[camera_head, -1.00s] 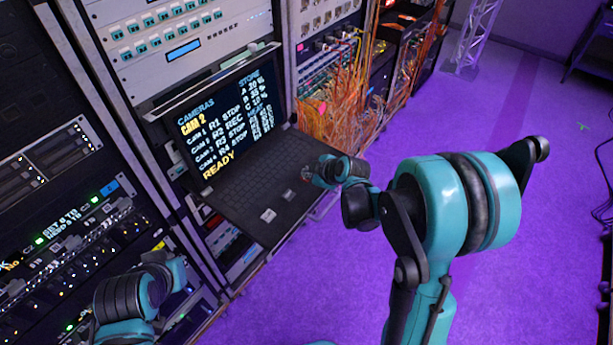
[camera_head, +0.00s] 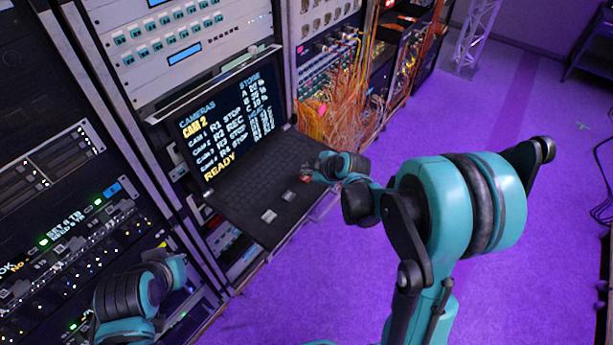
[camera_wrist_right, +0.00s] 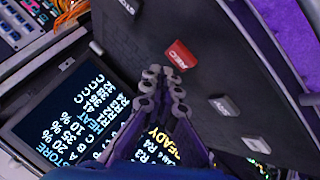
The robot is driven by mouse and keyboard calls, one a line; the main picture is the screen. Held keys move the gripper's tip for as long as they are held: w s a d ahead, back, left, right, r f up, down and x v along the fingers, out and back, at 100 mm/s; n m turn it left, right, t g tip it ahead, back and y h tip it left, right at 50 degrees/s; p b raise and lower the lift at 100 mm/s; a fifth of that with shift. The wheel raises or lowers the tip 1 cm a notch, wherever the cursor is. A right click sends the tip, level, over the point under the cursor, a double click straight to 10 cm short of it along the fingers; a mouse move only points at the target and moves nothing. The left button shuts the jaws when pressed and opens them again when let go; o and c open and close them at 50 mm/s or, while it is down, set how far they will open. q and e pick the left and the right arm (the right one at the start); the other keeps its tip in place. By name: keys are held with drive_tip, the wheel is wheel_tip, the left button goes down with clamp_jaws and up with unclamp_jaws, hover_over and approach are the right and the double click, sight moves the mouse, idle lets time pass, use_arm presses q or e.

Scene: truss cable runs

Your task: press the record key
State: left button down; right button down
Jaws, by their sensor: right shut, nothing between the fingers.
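The red record key (camera_wrist_right: 180,55), marked REC, sits on the dark keyboard deck of the laptop-like console. In the head view the red key (camera_head: 305,179) shows beside my right gripper's tip. My right gripper (camera_head: 316,174) is over the far right part of the deck. In the right wrist view its fingers (camera_wrist_right: 165,78) are shut and empty, their tips just short of the red key in the picture. Whether they touch it I cannot tell. The console screen (camera_head: 225,120) lists CAM 2 in yellow, camera lines with STOP or REC, and READY.
Grey keys (camera_wrist_right: 223,105) lie along the deck beside the red one, with another (camera_wrist_right: 257,145) further off. Racks (camera_head: 170,50) stand behind and left. Orange cables (camera_head: 335,105) hang beyond the console. My left arm (camera_head: 140,295) is low at left. Purple floor is open at right.

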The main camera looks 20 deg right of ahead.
sight(308, 181)
drive_tip(key=shift+r+p, duration=1.55)
drive_tip(key=shift+r, duration=0.8)
drive_tip(key=shift+f, duration=0.1)
drive_tip(key=shift+s, duration=0.1)
drive_tip(key=shift+s+m+b, duration=0.3)
drive_tip(key=shift+s+b, duration=0.05)
drive_tip(key=shift+b, duration=0.1)
drive_tip(key=s+f+m+g+h+b, duration=0.1)
drive_tip(key=s+f+m+h+b, duration=0.2)
drive_tip(key=s+m+b, duration=0.7)
drive_tip(key=s+f+m, duration=0.1)
drive_tip(key=s+m, duration=0.1)
drive_tip(key=s, duration=1.2)
drive_tip(key=shift+g+b, duration=0.3)
drive_tip(key=shift+b, duration=0.05)
drive_tip(key=shift+s, duration=0.1)
